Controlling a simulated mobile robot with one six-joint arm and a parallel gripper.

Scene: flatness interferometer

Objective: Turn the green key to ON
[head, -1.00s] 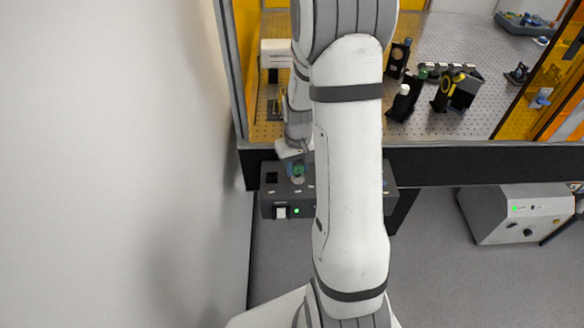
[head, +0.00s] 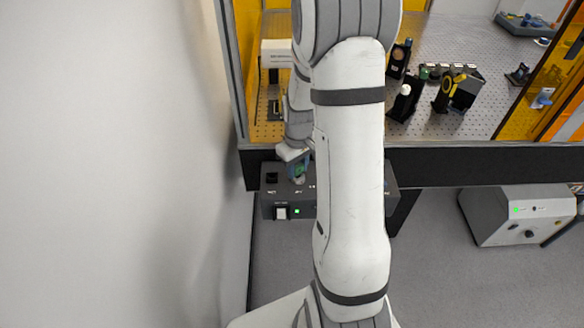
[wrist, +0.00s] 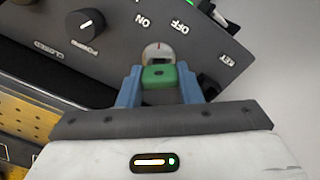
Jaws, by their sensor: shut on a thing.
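The green key (wrist: 158,76) sits at a round, pale lock (wrist: 158,53) on a dark grey control panel (wrist: 110,50). A small red mark shows on the lock, below the printed ON and OFF labels; I cannot tell exactly which it points to. My gripper (wrist: 160,86) has its two blue fingers on either side of the key and is shut on it. In the head view my gripper (head: 298,168) is over the top of the control box (head: 270,198), left of my arm. The key is too small and covered to make out there.
A black knob (wrist: 85,23) stands on the panel near the key. A lit green lamp (head: 297,211) is on the box front. An optical table (head: 440,125) with several mounts is behind. A pale wall (head: 110,160) rises at left. My arm hides the box's middle.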

